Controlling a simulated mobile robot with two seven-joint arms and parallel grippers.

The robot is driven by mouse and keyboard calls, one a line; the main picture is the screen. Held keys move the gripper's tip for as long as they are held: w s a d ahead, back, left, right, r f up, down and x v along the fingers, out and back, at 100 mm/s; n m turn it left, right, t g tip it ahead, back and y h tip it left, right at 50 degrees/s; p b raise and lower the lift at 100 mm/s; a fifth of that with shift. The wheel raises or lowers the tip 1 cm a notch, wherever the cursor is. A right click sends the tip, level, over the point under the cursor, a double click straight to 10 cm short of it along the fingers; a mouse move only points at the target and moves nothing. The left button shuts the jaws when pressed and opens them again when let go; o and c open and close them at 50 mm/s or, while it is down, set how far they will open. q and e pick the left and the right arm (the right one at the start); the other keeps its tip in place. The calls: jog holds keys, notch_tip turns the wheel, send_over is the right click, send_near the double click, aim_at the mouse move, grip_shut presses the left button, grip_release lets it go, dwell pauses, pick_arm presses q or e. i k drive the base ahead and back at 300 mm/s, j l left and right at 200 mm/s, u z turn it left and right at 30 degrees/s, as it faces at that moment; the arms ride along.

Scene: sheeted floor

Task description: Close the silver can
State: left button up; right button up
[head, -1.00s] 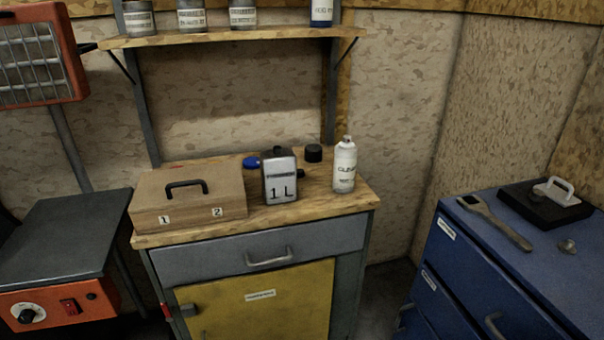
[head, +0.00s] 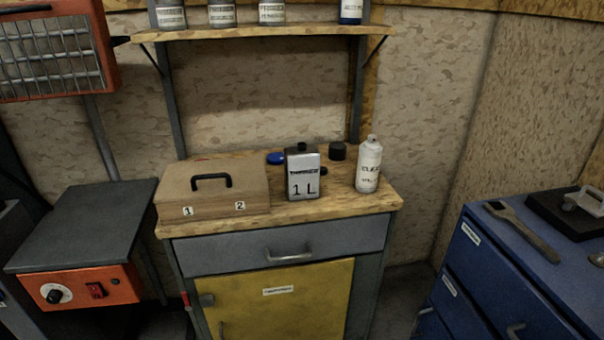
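The silver can (head: 303,178), marked "1 L", stands upright on the wooden top of a small cabinet. A dark piece (head: 301,147) shows at the can's top; I cannot tell whether it is a spout, handle or cap. A black round cap (head: 337,151) sits on the worktop behind and to the right of the can. A blue round lid (head: 276,158) lies behind it to the left. A small dark object (head: 323,171) shows at the can's right edge, partly hidden. Neither of my grippers is in view.
A wooden box (head: 212,190) with a black handle stands left of the can, and a white spray bottle (head: 369,165) stands right. A shelf (head: 270,34) with cans hangs above. A blue drawer cabinet (head: 500,270) stands at right, an orange-fronted machine (head: 85,288) at left.

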aim_at(302, 161)
jog(key=i+z, duration=0.35)
jog(key=i, duration=0.15)
jog(key=i+j+z, duration=0.25)
jog(key=i+z, duration=0.15)
jog(key=i, duration=0.1)
